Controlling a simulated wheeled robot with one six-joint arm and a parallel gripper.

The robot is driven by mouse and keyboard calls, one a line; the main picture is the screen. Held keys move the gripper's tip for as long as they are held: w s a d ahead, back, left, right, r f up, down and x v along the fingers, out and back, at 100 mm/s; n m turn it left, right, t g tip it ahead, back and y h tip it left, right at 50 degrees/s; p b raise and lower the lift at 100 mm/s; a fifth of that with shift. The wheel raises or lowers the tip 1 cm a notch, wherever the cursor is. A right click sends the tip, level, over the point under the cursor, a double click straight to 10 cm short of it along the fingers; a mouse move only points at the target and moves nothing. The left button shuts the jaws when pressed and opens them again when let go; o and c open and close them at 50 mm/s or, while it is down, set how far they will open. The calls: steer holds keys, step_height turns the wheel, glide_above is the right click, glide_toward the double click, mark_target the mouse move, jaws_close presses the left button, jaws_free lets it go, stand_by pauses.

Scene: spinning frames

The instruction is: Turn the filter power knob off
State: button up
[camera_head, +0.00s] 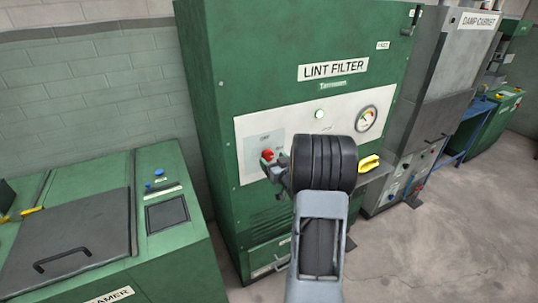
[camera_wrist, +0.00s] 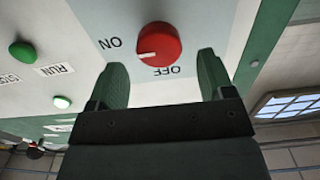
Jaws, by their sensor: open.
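The red filter power knob (camera_head: 267,155) is on the white panel of the green LINT FILTER cabinet (camera_head: 230,60). In the wrist view the round red knob (camera_wrist: 160,42) has a white mark on its lower left, pointing left toward the side of the ON label (camera_wrist: 110,43). The OFF label (camera_wrist: 168,71) lies just below the knob. My gripper (camera_head: 274,168) is at the panel beside the knob. In the wrist view my gripper's (camera_wrist: 162,62) two fingers stand apart on either side of the knob, with gaps; no contact shows.
A green button (camera_wrist: 22,53) and a lit green button or lamp (camera_wrist: 62,102) are left of the knob in the wrist view. A gauge (camera_head: 367,118) and yellow handle (camera_head: 369,163) are on the cabinet's right. A green machine (camera_head: 165,225) stands left; open floor (camera_head: 430,250) is right.

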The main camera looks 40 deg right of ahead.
mark_target(269, 156)
steer(key=shift+w+d+p, duration=0.15)
steer(key=shift+w, duration=0.7)
steer(key=shift+w+d+p, duration=0.1)
steer(key=shift+w+p, duration=0.05)
steer(key=shift+w, duration=0.65)
steer(key=c, duration=0.9)
